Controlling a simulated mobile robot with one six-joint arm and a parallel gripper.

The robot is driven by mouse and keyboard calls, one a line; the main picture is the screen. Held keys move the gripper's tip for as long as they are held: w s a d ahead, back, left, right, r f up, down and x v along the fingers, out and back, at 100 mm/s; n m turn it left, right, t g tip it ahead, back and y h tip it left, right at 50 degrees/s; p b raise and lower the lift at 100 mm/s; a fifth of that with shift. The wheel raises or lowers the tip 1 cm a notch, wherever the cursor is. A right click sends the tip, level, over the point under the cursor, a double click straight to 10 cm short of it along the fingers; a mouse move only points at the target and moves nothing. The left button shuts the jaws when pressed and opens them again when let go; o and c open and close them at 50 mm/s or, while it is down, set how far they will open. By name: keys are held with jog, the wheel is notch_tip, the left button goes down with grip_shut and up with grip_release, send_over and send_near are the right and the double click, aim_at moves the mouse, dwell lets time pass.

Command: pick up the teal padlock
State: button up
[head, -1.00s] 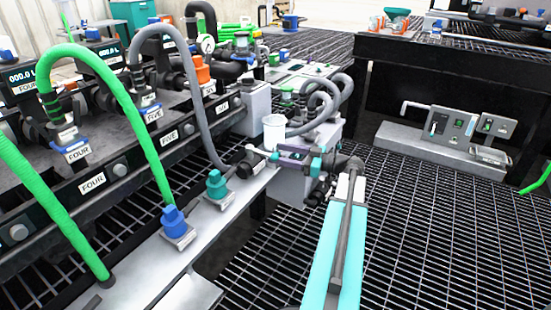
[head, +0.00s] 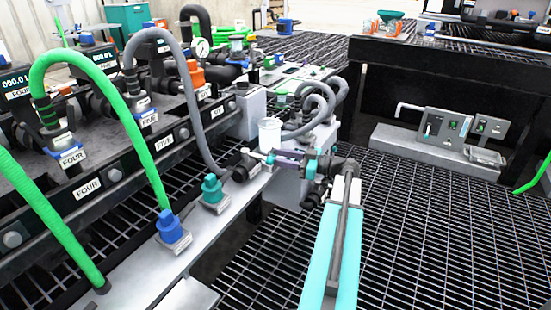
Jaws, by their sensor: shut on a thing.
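My gripper (head: 264,157) is at the end of my teal and white arm, low beside the white cup and just above the edge of the grey bench. Its purple and teal wrist runs leftward to pale fingers. The fingers look shut on a small teal piece (head: 271,159), which I take to be the teal padlock. It is small and partly hidden by the fingers, so its shackle and exact hold cannot be made out. I cannot tell whether it touches the bench.
A white cup (head: 270,131) stands right behind my gripper. A teal coupling (head: 212,188) and a blue coupling (head: 171,227) sit on the bench ledge (head: 150,268). Grey and green hoses arch at left. Open grating (head: 420,230) lies to the right.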

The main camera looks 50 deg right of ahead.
notch_tip(320, 180, up, 10)
jog(key=p, duration=0.4)
jog(key=shift+f, duration=0.1)
dwell(0.6)
